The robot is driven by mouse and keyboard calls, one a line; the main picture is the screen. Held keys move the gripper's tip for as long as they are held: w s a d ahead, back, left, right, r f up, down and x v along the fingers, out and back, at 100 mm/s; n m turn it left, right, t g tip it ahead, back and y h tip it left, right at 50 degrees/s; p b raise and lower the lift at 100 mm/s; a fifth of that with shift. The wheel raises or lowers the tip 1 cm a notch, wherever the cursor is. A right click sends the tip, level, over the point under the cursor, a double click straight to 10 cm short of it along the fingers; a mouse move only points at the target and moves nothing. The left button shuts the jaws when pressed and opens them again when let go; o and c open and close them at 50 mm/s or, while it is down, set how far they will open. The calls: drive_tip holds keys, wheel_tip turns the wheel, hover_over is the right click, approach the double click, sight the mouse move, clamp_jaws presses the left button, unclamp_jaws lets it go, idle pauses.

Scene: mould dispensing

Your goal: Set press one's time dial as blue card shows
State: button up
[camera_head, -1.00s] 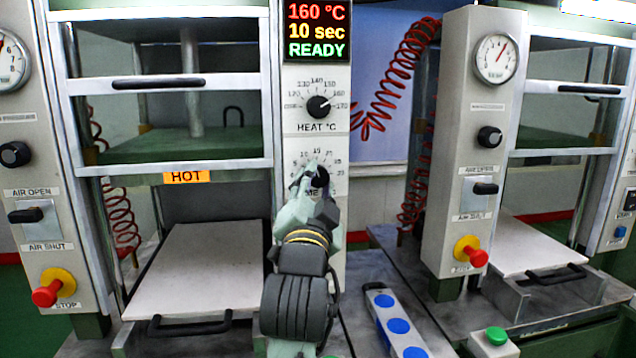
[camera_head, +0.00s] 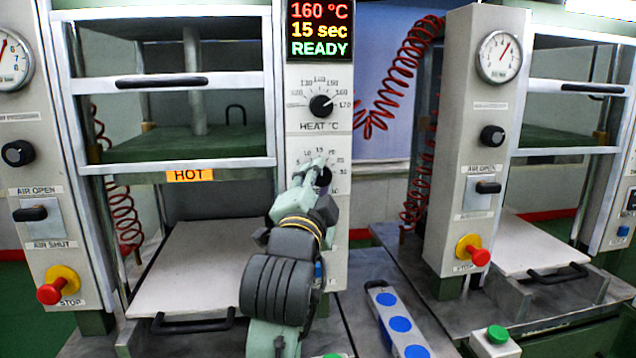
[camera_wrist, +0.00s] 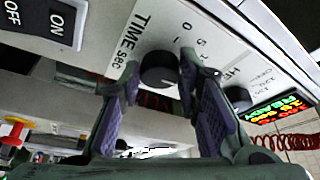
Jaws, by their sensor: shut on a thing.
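The time dial (camera_head: 325,176) is a dark round knob on the grey panel of the hot press, below the heat dial (camera_head: 321,106). My gripper (camera_head: 315,176) is shut on the time dial and hides part of it and its scale. In the wrist view the time dial (camera_wrist: 158,70) sits between the two fingers of my gripper (camera_wrist: 160,82), beside the "TIME Sec" lettering. The display (camera_head: 319,29) reads 160 °C, 15 sec, READY. A readable blue card is not seen in these frames.
A white strip with blue discs (camera_head: 381,298) lies on the bench. A red stop button (camera_head: 50,292) and black air lever (camera_head: 30,214) are at the left. A second press panel (camera_head: 459,170) stands at the right. In the wrist view an ON/OFF plate (camera_wrist: 40,22) is near.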

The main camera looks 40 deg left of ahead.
drive_tip(key=o, duration=1.1)
drive_tip(key=shift+o, duration=0.2)
drive_tip(key=v, duration=0.7)
drive_tip(key=shift+s, duration=0.2)
drive_tip(key=shift+d, duration=0.1)
